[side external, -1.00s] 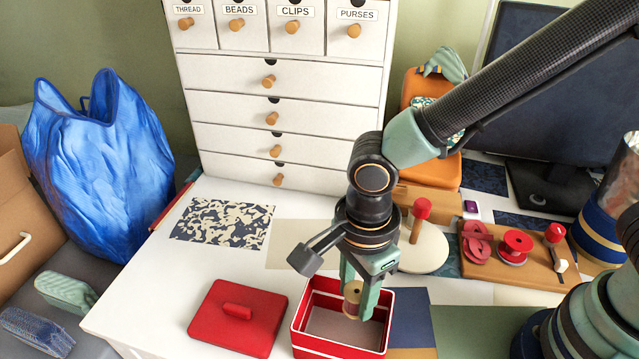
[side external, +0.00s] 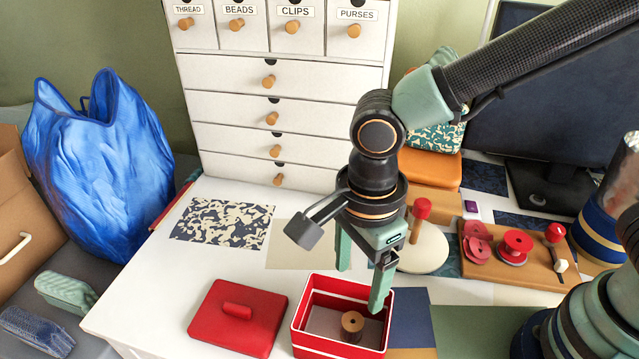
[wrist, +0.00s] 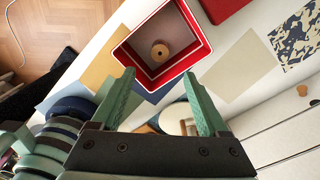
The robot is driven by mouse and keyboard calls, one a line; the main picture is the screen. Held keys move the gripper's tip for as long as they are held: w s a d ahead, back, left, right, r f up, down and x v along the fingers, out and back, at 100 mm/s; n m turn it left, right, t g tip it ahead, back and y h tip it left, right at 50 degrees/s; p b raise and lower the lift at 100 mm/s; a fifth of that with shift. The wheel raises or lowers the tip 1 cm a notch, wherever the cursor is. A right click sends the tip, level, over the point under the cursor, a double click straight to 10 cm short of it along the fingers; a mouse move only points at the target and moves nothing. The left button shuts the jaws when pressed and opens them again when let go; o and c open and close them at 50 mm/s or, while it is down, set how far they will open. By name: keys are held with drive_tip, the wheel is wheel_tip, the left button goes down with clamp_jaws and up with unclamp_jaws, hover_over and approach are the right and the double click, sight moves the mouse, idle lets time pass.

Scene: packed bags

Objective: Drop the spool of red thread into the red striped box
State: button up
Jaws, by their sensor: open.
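The red box with white stripes (side external: 325,346) stands open near the front of the white table. A brown spool (side external: 352,324) rests upright on its grey floor; no red thread shows on it. The spool also shows inside the box in the wrist view (wrist: 160,53). A spool of red thread (side external: 516,244) stands on a wooden board at the right. My gripper (side external: 361,284) is open and empty, above the box and clear of the brown spool. In the wrist view its fingers (wrist: 158,80) are spread apart near the box's edge.
The red lid (side external: 238,320) lies left of the box. The wooden board (side external: 530,272) also holds red discs (side external: 478,243). A round cream stand with a red-topped peg (side external: 422,210) is behind the gripper. White drawers (side external: 235,95) stand at the back.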

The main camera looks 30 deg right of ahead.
wheel_tip(320, 180, up, 8)
idle(0.4)
drive_tip(key=w+d+r+n+t, duration=0.1)
drive_tip(key=w+d+n+t, duration=0.1)
drive_tip(key=d+n, duration=0.7)
drive_tip(key=w+d+r+n+t, duration=0.2)
drive_tip(key=d+n, duration=0.7)
drive_tip(key=d, duration=0.6)
drive_tip(key=shift+w+d+t, duration=0.4)
drive_tip(key=shift+t, duration=0.4)
